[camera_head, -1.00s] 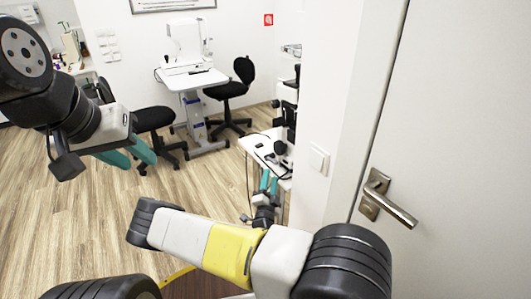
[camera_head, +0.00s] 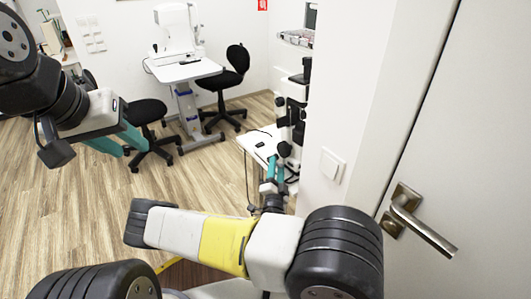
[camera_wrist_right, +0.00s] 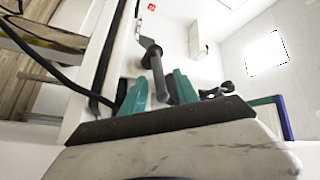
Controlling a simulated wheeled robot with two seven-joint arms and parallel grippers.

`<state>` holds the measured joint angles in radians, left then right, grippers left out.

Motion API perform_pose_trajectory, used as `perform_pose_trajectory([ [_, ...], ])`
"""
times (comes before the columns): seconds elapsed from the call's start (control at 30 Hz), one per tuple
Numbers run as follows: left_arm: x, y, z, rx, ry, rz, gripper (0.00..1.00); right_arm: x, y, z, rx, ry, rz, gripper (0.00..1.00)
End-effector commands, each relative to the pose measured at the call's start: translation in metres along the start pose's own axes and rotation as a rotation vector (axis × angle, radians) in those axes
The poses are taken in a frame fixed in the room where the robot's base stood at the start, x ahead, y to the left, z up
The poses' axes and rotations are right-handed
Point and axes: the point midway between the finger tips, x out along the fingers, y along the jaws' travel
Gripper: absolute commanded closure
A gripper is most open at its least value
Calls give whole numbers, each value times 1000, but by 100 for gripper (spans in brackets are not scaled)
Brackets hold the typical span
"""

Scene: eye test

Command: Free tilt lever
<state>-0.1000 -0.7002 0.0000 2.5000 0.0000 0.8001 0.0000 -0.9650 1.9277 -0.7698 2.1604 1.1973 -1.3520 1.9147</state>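In the right wrist view a dark grey rod with a round dark disc (camera_wrist_right: 153,55) at its far end, probably the tilt lever, reaches between the two teal fingers of my right gripper (camera_wrist_right: 161,78). The fingers are apart, with a gap on each side of the rod; I cannot tell how deep it sits between them. In the head view my right gripper (camera_head: 276,166) is at the white instrument table (camera_head: 256,143), just below the black and white eye instrument (camera_head: 292,112). The lever is too small to make out there. My left gripper (camera_head: 133,147) is open and empty, above the floor at left.
A white door with a metal handle (camera_head: 420,222) is close on the right, beside a wall edge with a light switch (camera_head: 332,165). Two black chairs (camera_head: 232,75) and another instrument table (camera_head: 185,71) stand farther back. Wood floor (camera_head: 75,215) is clear at left.

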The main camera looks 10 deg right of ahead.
Motion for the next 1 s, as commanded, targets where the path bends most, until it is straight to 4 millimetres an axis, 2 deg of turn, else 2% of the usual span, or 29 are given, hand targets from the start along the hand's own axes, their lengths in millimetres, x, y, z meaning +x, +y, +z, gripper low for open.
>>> perform_pose_trajectory([
  [0.07, 0, 0, 0, 0, 0, 0, 64, 0, 0, 0, 0, 0, 0, 65],
  [0.23, 0, 0, 0, 0, 0, 0, 64, 0, 0, 0, 0, 0, 0, 99],
  [1.0, 0, 0, 0, 0, 0, 0, 64, 0, 0, 0, 0, -1, 1, 100],
])
